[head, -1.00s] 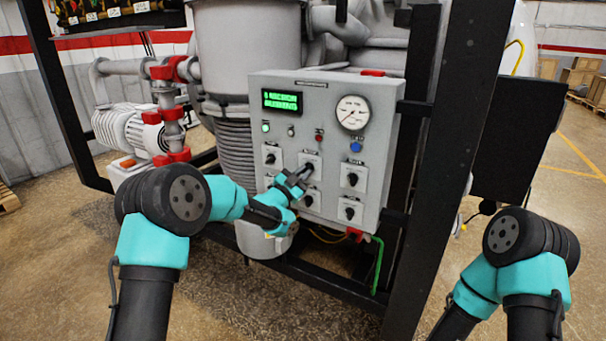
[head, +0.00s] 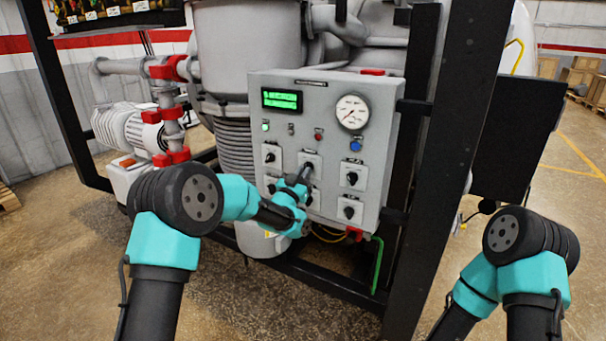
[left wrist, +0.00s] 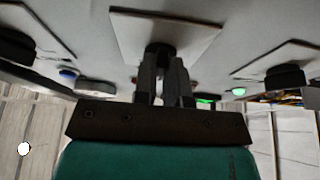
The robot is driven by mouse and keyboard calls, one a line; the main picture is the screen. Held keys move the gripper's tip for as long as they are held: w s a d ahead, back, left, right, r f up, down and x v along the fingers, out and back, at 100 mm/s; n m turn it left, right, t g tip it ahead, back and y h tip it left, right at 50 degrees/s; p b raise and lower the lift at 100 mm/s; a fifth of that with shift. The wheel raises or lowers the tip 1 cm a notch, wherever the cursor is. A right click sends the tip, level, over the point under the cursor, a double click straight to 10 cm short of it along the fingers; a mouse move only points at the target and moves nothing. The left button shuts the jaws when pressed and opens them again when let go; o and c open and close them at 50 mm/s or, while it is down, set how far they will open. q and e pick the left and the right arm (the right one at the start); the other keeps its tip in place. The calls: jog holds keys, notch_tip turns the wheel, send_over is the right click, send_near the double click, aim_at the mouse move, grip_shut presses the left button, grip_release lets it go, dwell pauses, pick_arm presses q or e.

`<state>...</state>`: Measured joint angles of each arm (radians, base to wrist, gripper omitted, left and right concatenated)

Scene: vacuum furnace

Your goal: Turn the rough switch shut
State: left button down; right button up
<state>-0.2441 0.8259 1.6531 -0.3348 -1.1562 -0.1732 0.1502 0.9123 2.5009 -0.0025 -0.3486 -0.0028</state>
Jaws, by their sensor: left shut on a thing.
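The grey control panel (head: 375,120) carries several black rotary switches on white plates, in two rows. My left gripper (head: 305,174) is at the top-middle switch plate (head: 311,160). In the left wrist view my left gripper (left wrist: 161,66) is shut on the black knob (left wrist: 160,50) of that switch, in front of its plate (left wrist: 190,30). The fingers hide much of the knob. The labels are too small to read, so I cannot tell which switch is the rough one by its name. My right gripper is out of view.
Neighbouring switches sit at the top left (head: 271,155) and top right (head: 352,175). A gauge (head: 352,112), a green display (head: 282,100) and a blue button (head: 356,146) are above. The black frame post (head: 440,150) stands right of the panel.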

pick_arm(q)
jog(key=n+y, duration=0.1)
jog(key=n, duration=0.2)
jog(key=n+y, duration=0.2)
jog(key=n, duration=0.1)
jog(key=r+n+t+y, duration=0.1)
jog(key=n, duration=0.2)
jog(key=shift+d+n, duration=0.3)
jog(key=shift+y, duration=0.4)
jog(key=c, duration=1.3)
grip_release()
jog(key=shift+a, duration=0.1)
jog(key=shift+o, duration=0.6)
jog(key=shift+f, duration=0.15)
jog(key=shift+f, duration=0.15)
jog(key=shift+s, duration=0.1)
